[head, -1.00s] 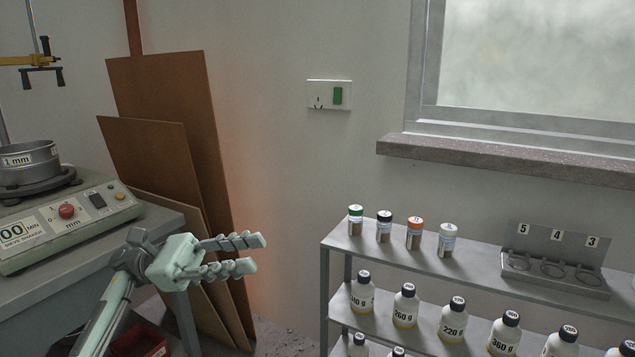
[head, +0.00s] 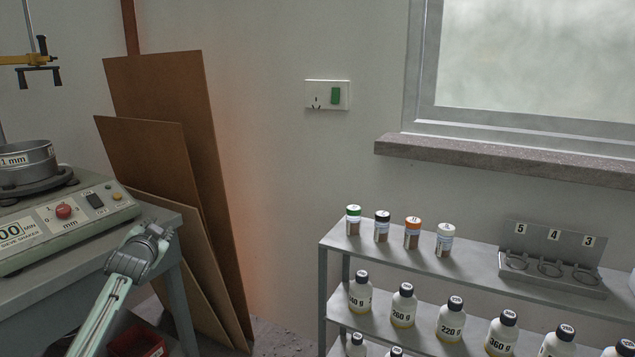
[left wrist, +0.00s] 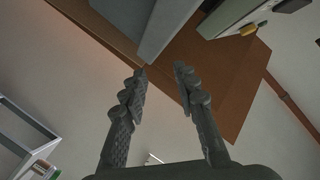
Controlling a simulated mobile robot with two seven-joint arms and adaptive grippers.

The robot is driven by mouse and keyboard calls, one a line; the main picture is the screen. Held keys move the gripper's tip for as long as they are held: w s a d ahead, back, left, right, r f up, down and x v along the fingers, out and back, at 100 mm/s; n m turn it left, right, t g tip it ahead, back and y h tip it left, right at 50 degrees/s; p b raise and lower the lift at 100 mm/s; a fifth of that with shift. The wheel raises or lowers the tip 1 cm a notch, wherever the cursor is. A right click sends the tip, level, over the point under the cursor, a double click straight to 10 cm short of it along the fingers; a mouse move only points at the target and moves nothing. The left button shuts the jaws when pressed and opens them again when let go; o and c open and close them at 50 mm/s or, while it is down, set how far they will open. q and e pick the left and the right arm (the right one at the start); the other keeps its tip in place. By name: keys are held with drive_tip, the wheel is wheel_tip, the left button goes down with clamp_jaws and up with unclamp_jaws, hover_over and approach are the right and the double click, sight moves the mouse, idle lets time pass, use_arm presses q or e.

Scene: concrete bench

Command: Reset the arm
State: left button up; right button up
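My left gripper (head: 156,240) is beside the right edge of the grey bench in the head view, with my pale green arm coming up from the lower left. Its fingers are hard to make out there. In the left wrist view the gripper (left wrist: 161,70) has its two ridged fingers apart, with nothing between them. My right gripper is in neither view now.
The bench (head: 158,222) carries a sieve shaker (head: 62,225) close to my left gripper. Brown boards (head: 165,90) lean on the wall behind. A grey shelf (head: 470,275) with several bottles stands right; open space lies between.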

use_arm(q)
drive_tip(key=s+d+f+n+g, duration=0.1)
drive_tip(key=s+f+g, duration=0.2)
drive_tip(key=s+f, duration=0.5)
drive_tip(key=s+d+f+n+g+h, duration=0.15)
drive_tip(key=s+f, duration=0.25)
drive_tip(key=f, duration=0.8)
drive_tip(key=s+d+f+n+g+y, duration=0.1)
drive_tip(key=s+d+f+g, duration=0.15)
drive_tip(key=s+f, duration=0.5)
drive_tip(key=s+d+f+g, duration=0.2)
drive_tip(key=s+f, duration=0.5)
drive_tip(key=s, duration=0.4)
drive_tip(key=s+d+f+g+h, duration=0.1)
drive_tip(key=s+d+f+g, duration=0.1)
drive_tip(key=s+f, duration=0.5)
drive_tip(key=s+d+f+g+h, duration=0.1)
drive_tip(key=s+f, duration=0.6)
drive_tip(key=s, duration=0.8)
drive_tip(key=shift+s+d+f+g, duration=0.25)
drive_tip(key=shift+d+g, duration=0.25)
drive_tip(key=shift+d, duration=0.25)
drive_tip(key=shift+m, duration=0.25)
